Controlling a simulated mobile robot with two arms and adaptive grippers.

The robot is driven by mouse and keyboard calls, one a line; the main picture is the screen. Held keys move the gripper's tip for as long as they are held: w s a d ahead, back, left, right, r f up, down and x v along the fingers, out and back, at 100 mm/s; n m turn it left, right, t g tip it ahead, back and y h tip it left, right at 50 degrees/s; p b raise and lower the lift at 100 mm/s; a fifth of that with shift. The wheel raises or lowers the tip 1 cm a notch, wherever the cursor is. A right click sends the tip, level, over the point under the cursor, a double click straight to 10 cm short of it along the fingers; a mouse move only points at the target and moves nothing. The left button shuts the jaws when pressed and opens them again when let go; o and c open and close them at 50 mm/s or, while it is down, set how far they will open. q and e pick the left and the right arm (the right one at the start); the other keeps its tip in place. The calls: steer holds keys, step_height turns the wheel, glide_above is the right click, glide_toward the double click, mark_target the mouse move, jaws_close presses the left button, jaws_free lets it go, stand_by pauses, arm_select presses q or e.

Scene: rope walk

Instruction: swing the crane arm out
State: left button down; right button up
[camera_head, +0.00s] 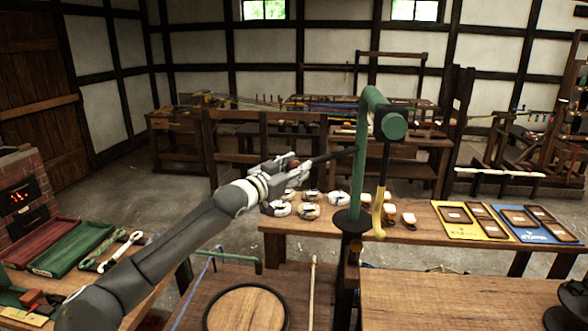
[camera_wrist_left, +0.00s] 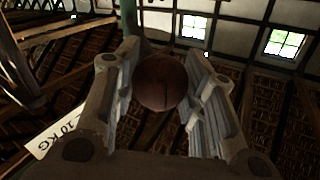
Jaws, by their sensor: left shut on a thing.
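The crane has a green upright post (camera_head: 358,170) rising from a dark round collar (camera_head: 353,221). Its short green arm (camera_head: 376,104) points toward me and slightly right, ending in a round green head (camera_head: 391,125). A dark strand and a yellow hook (camera_head: 379,215) hang from it. A thin dark bar (camera_head: 335,154) runs left from the post to a brown ball knob (camera_wrist_left: 160,82). My left gripper (camera_head: 289,167) is shut on this knob; in the left wrist view the knob sits between both fingers. My right gripper is out of view.
Below is a table with a round wooden lid (camera_head: 246,308). A bench (camera_head: 460,222) behind the crane holds several white bundles and yellow and blue boards. Red and green trays (camera_head: 75,248) lie at left. In the left wrist view a "10 KG" label (camera_wrist_left: 48,138) shows.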

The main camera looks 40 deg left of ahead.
arm_select(q)
steer(key=shift+r, duration=0.2)
steer(key=c, duration=1.1)
jaws_free()
steer(key=shift+d, duration=0.1)
steer(key=shift+o, duration=1.1)
steer(key=shift+s+d, duration=0.15)
steer(key=shift+f, duration=0.1)
steer(key=shift+s+f, duration=0.1)
steer(key=shift+s, duration=0.45)
steer(key=s+d, duration=0.1)
steer(key=s, duration=0.9)
steer(key=shift+s+d, duration=0.15)
steer(key=shift+s, duration=0.25)
